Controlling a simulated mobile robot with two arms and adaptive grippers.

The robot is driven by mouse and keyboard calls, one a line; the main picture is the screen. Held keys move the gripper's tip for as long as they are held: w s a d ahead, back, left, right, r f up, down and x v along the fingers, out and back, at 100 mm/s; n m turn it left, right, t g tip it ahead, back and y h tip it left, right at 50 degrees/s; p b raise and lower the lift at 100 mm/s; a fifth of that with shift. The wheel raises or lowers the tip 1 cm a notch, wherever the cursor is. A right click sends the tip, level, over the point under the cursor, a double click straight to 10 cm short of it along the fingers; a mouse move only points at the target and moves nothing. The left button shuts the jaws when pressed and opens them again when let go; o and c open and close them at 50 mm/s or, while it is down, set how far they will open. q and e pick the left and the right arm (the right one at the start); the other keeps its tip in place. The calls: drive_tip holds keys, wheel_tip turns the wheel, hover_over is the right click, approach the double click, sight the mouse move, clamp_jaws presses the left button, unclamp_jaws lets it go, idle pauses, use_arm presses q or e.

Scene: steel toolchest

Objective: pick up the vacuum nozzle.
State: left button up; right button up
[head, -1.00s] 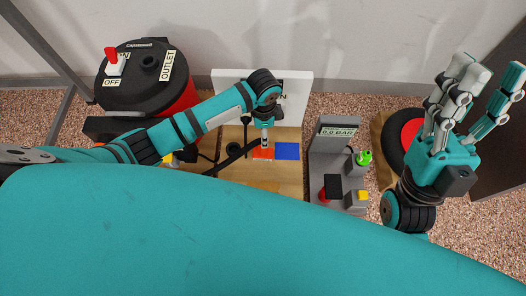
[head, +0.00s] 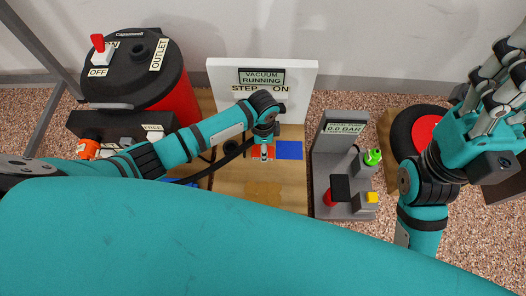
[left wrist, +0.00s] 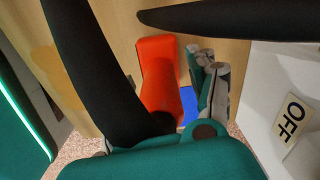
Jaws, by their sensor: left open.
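An orange-red piece (left wrist: 158,75), which looks like the vacuum nozzle, lies on the wooden board in the left wrist view. It also shows as a small red patch beside a blue square in the head view (head: 257,153). My left gripper (head: 264,153) is just above it, pointing down. Its grey-tipped fingers (left wrist: 207,80) are open beside the orange-red piece, with nothing visibly held. A black hose (head: 228,152) runs in from the left; its join to the piece is hidden. My right gripper (head: 500,90) is raised at the far right, fingers extended and empty, partly cut off.
A red and black vacuum drum (head: 180,90) stands at the left, with an orange fitting (head: 88,148) below it. A white panel reading "VACUUM RUNNING" (head: 300,85) is behind the board (head: 285,190). A grey pressure-gauge station (head: 330,150) stands right of the board.

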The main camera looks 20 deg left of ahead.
use_arm(q)
drive_tip(key=shift+f, duration=0.4)
clamp_jaws()
drive_tip(key=shift+r, duration=0.1)
